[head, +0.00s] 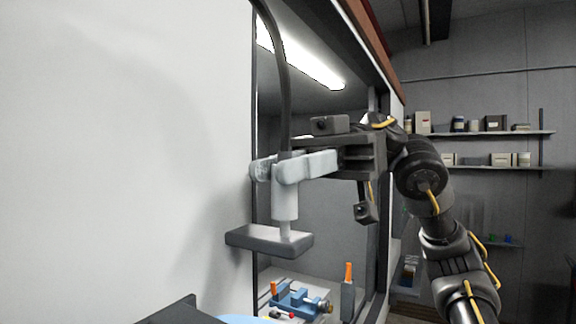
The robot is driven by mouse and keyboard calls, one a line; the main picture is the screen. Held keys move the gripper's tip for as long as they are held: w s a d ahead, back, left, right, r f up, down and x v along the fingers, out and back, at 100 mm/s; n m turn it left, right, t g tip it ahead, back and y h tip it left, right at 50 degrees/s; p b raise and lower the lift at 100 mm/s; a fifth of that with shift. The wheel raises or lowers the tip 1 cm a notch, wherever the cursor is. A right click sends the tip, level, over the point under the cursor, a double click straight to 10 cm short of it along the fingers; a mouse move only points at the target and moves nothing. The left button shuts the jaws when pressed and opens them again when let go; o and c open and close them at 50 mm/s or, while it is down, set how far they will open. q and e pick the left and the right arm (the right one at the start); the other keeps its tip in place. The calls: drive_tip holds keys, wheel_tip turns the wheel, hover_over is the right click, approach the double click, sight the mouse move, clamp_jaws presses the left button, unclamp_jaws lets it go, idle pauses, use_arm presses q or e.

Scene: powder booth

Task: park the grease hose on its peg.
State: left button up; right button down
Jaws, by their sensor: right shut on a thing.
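The grease hose (284,90) is a dark line that hangs from the top of the view and curves down to a pale grey cylindrical end (285,205). My right gripper (274,171) comes in from the right and is shut on this end, which hangs upright. Below it a flat dark grey block (268,240) stands out by the white wall. A thin pale stem (285,231) shows between the hose end and the block. I cannot tell whether the stem is the peg or the hose's tip, nor whether the end is seated. My left gripper is not in view.
The white wall panel (120,150) fills the left. Behind the hose is a framed opening with a lit lamp (315,65). Low inside are a blue vise-like fixture (296,300) and an orange-topped tool (348,290). Shelves (490,134) with containers are far right.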

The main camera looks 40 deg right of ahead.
drive_tip(key=shift+f+b, duration=0.65)
drive_tip(key=shift+f, duration=0.15)
drive_tip(key=c, duration=1.2)
unclamp_jaws()
drive_tip(key=shift+o, duration=0.2)
drive_tip(key=shift+d, duration=0.1)
drive_tip(key=shift+w+d+r, duration=0.1)
drive_tip(key=shift+d, duration=0.25)
drive_tip(key=d+r, duration=0.1)
drive_tip(key=d, duration=0.8)
drive_tip(key=shift+w+d+r+b, duration=0.25)
drive_tip(key=shift+d+r+b, duration=0.05)
drive_tip(key=shift+d+b, duration=0.15)
